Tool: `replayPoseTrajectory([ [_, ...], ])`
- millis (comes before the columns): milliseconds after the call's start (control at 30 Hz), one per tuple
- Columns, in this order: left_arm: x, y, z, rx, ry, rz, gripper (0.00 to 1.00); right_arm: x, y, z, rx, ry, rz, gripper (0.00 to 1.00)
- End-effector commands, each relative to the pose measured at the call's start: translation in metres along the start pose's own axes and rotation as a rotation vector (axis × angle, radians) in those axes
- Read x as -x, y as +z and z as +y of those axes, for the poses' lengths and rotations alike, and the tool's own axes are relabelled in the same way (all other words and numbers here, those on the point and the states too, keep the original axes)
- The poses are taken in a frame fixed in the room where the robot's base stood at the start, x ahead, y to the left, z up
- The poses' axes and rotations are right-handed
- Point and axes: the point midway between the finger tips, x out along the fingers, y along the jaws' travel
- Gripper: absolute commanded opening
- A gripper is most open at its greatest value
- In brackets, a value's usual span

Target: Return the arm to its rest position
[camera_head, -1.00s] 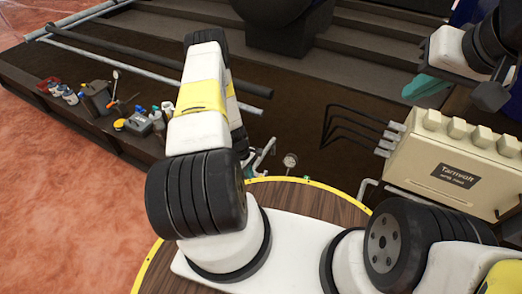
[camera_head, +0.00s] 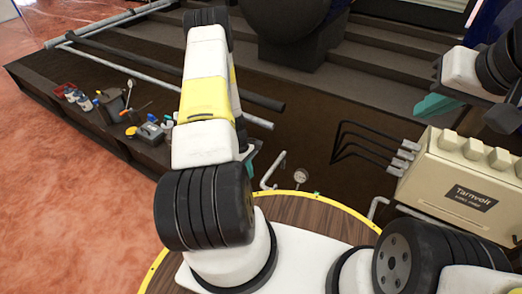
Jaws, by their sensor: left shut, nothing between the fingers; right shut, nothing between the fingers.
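My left arm (camera_head: 205,95) rises from its black shoulder joint (camera_head: 205,208) and folds over, with a yellow band on its upper link. My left gripper (camera_head: 251,157) shows only partly behind this arm, above the dark floor; it is shut and empty. My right arm folds back in at the upper right with a white link (camera_head: 466,70) and black joints. My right gripper (camera_head: 437,104) shows as a teal part below that link, behind the cream box; it is shut and empty. Most of both grippers is hidden.
A cream box (camera_head: 462,180) labelled Tarnvolt, with black bent pipes (camera_head: 365,148), stands at the right. A round wooden top (camera_head: 300,210) with a yellow rim lies below my arms. A dark ledge (camera_head: 95,125) at the left holds bottles and tools. A gauge (camera_head: 301,176) stands near the rim.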

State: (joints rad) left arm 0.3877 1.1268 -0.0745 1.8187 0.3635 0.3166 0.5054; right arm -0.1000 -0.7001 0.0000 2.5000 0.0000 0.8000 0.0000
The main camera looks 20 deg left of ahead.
Motion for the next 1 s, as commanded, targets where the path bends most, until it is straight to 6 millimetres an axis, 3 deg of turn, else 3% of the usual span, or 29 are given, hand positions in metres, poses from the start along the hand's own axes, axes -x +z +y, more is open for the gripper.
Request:
replayPoseTrajectory([
  [233,0.001,0.000,0.001,-0.002,0.001,0.001,0.00,0.000,0.000,0.000,0.000,0.000,0.000,0.00],
  [367,0.023,0.003,0.012,-0.038,0.019,0.011,0.00,0.000,0.000,0.000,0.000,0.000,0.000,0.00],
  [467,0.064,0.011,0.030,-0.107,0.049,0.030,0.00,0.000,0.000,0.000,0.000,0.000,0.000,0.00],
  [700,0.196,0.060,0.062,-0.356,0.135,0.096,0.00,0.000,0.000,0.000,0.000,0.000,0.000,0.00],
  [867,0.274,0.102,0.064,-0.525,0.185,0.148,0.00,0.000,0.000,0.000,0.000,0.000,0.000,0.00],
  [1000,0.334,0.142,0.052,-0.673,0.224,0.201,0.00,0.000,0.000,0.000,0.000,0.000,0.000,0.00],
])
